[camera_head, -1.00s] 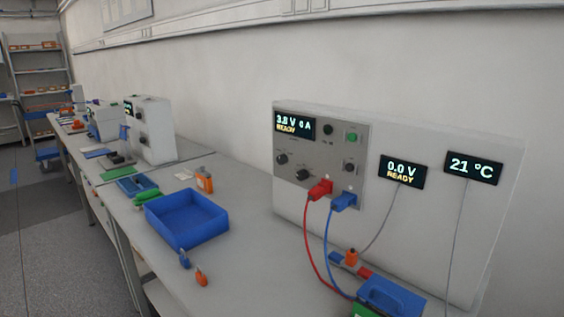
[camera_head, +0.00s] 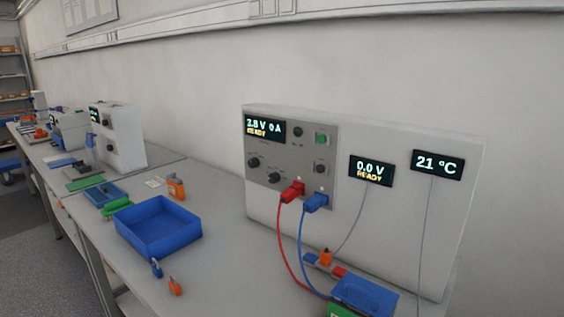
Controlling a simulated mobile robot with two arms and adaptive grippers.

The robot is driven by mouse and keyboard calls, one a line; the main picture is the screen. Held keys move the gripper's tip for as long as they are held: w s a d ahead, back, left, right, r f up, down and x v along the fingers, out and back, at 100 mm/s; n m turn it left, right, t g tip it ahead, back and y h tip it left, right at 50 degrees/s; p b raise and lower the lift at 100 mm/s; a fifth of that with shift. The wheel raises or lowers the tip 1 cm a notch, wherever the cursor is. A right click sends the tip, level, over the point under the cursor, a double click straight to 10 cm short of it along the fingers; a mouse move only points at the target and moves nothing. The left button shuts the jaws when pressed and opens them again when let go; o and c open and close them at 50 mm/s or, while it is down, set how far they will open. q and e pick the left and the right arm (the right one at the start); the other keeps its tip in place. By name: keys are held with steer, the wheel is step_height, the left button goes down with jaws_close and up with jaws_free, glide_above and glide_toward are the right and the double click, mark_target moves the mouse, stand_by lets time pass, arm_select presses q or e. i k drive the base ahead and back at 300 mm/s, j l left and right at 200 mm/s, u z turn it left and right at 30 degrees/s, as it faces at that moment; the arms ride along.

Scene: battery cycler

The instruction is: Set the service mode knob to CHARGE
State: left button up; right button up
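The battery cycler (camera_head: 400,225) is a white box with a grey control panel (camera_head: 270,155) on the bench against the wall. Its panel has black knobs, one at the left (camera_head: 253,162), one lower in the middle (camera_head: 275,177) and one at the right (camera_head: 320,166). The labels are too small to read, so I cannot tell which knob is the service mode knob or where it points. The panel display (camera_head: 265,127) shows a voltage, 0 A and READY. A red plug (camera_head: 292,191) and a blue plug (camera_head: 315,202) sit in the panel. Neither gripper is in view.
A blue tray (camera_head: 158,246) stands on the bench left of the cycler. Small orange and blue items (camera_head: 175,287) lie at the front edge. A blue battery box (camera_head: 364,297) and loose cables are before the cycler. Another white instrument (camera_head: 118,137) stands further left.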

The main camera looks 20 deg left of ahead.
mark_target(253, 163)
steer(key=j+z, duration=0.15)
steer(key=j, duration=0.6)
steer(key=j+z, duration=0.1)
steer(key=j, duration=0.6)
steer(key=k+j+z, duration=0.15)
steer(key=j, duration=0.6)
